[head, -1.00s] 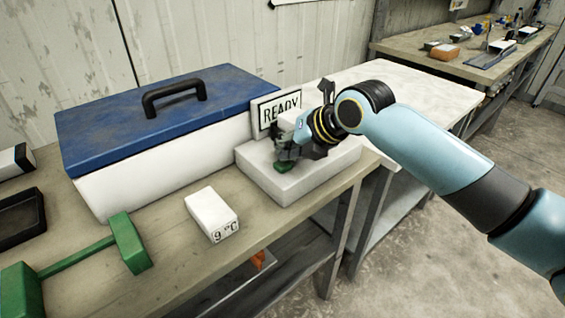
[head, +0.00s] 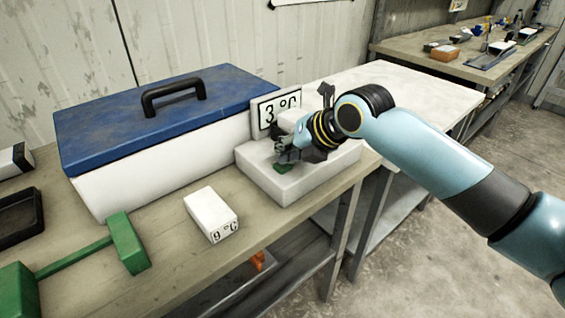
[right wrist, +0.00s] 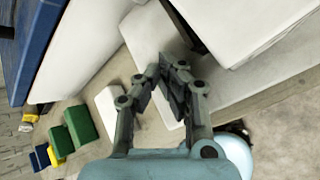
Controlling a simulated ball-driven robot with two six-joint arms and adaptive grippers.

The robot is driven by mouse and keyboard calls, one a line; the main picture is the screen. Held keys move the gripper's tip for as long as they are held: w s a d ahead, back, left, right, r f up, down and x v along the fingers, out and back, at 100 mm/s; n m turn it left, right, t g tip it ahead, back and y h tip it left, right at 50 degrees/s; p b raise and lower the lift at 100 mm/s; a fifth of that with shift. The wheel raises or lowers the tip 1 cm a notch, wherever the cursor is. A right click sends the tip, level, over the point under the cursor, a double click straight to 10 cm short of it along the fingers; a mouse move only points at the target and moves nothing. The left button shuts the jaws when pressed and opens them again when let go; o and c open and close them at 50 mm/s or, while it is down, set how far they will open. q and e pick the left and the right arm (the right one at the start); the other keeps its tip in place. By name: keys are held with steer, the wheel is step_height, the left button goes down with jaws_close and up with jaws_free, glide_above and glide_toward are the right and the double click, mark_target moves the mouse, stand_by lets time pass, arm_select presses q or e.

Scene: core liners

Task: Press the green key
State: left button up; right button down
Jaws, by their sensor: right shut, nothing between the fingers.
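The green key (head: 283,168) sits on top of a white device (head: 292,187) near the table's right end. The device's upright display (head: 272,109) reads "3 °C", partly covered by my right arm. My right gripper (head: 284,156) is shut and empty, with its fingertips right over the key. I cannot tell whether they touch it. In the right wrist view the gripper (right wrist: 168,76) is over the white device (right wrist: 155,42), and the key is hidden. My left gripper is not in view.
A white cool box with a blue lid (head: 170,110) stands left of the device. A small white block marked "9 °C" (head: 211,213) lies in front. A green bar-shaped object (head: 127,243) lies at front left, near a black tray (head: 19,220).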

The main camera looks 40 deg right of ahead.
stand_by(0.3)
steer(key=shift+r+p, duration=0.8)
steer(key=shift+r, duration=0.1)
step_height(320, 180, up, 5)
steer(key=p, duration=0.4)
stand_by(0.6)
